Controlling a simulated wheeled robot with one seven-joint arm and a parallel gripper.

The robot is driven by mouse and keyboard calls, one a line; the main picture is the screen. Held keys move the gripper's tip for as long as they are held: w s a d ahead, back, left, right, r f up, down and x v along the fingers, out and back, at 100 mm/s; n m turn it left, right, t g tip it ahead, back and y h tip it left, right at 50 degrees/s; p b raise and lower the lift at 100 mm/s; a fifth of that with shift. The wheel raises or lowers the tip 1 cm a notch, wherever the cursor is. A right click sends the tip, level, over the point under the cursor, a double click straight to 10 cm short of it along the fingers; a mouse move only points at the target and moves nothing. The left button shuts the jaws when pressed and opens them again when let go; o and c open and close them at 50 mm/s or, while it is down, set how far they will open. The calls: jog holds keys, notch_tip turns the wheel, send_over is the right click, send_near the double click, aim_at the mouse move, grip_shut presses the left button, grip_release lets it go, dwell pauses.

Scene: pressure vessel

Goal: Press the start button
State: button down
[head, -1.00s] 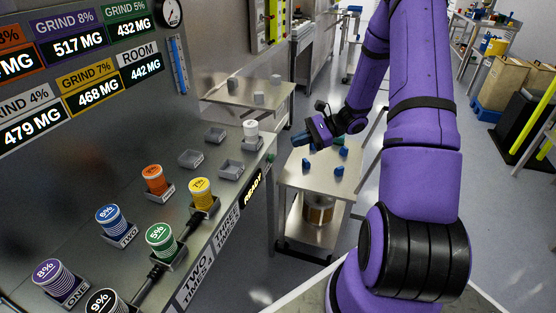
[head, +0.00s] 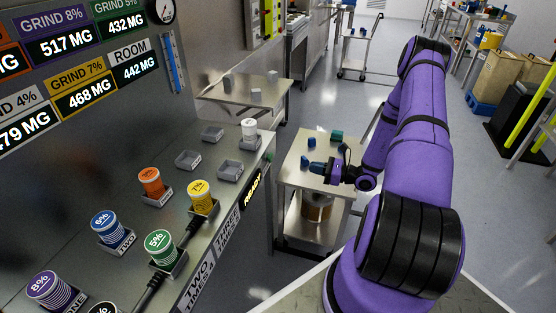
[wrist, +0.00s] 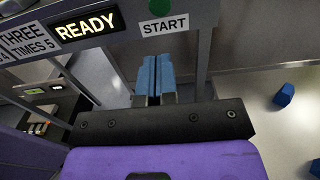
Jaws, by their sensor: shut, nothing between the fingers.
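The green start button (wrist: 160,7) shows at the top edge of the wrist view, partly cut off, just above the white START label (wrist: 164,25). In the head view the button (head: 270,157) is a small green spot at the far end of the bench's front edge. My gripper (wrist: 157,60) has its blue fingers closed together and empty. In the wrist view the fingertips are below the START label, apart from the button. In the head view my gripper (head: 305,163) is right of the bench edge, over the steel cart, pointing left.
A lit READY sign (wrist: 87,26) is left of the label. The bench (head: 215,215) carries several coloured cups in holders. A steel cart (head: 297,180) with small blue and green pieces stands beside the bench. A gap of floor separates cart and bench.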

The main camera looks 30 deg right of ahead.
aim_at(272, 158)
dwell(0.3)
jog(key=x, duration=1.3)
jog(key=shift+w+a, duration=0.25)
jog(key=shift+w, duration=0.05)
jog(key=shift+w+a, duration=0.1)
jog(key=shift+x, duration=0.85)
jog(key=shift+w+a+r, duration=0.1)
jog(key=shift+a, duration=0.05)
jog(key=shift+s+d, duration=0.35)
jog(key=shift+d, duration=0.05)
jog(key=v, duration=1.3)
jog(key=shift+s+d, duration=0.25)
jog(key=shift+s, duration=0.05)
